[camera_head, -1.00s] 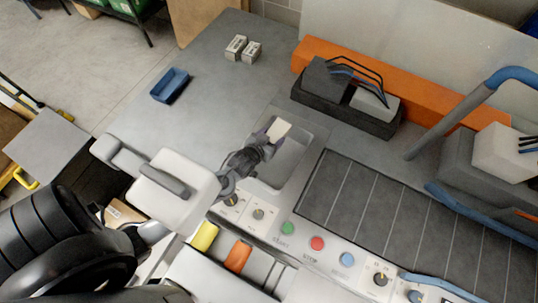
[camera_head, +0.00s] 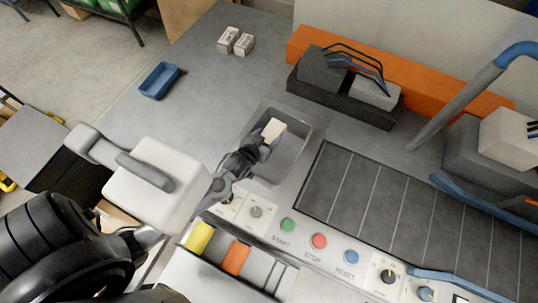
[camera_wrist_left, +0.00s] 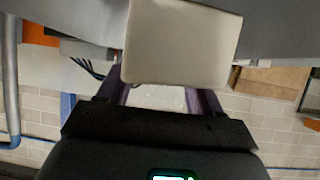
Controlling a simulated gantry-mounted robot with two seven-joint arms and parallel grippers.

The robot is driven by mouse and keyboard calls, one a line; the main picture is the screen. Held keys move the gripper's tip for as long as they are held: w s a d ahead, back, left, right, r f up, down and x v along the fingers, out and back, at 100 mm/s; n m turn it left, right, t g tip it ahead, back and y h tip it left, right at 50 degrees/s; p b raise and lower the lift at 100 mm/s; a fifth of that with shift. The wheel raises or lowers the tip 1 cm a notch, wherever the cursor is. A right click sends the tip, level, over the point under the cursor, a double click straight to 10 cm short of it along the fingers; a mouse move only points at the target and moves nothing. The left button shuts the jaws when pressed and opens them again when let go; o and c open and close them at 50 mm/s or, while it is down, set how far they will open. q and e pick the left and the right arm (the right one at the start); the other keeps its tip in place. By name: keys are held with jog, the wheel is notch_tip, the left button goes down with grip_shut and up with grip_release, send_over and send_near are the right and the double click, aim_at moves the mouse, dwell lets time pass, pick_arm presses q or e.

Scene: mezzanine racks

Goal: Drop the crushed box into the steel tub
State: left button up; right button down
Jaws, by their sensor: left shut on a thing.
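My left gripper (camera_head: 264,140) is shut on the crushed box (camera_head: 274,130), a small off-white carton. It holds the box above the steel tub (camera_head: 294,158), a grey rectangular basin set into the bench. In the head view the box covers part of the tub's inside, and its height over the tub is hard to judge. In the left wrist view the box (camera_wrist_left: 180,42) shows as a plain pale face between the dark fingers (camera_wrist_left: 160,98). The tub is not clear in that view. My right gripper is not in view.
A blue tray (camera_head: 160,80) and two small white boxes (camera_head: 236,41) stand on the bench to the left. A control panel with buttons (camera_head: 319,241) lies in front of the tub. A dark slatted bed (camera_head: 375,205) is to the right. A dark block with cables (camera_head: 345,95) stands behind.

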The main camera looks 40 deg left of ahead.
pick_arm(q)
jog(key=o, duration=1.2)
jog(key=shift+s, duration=0.1)
jog(key=v, duration=1)
jog(key=shift+s+r, duration=0.2)
jog(key=shift+s, duration=0.1)
jog(key=shift+d, duration=0.1)
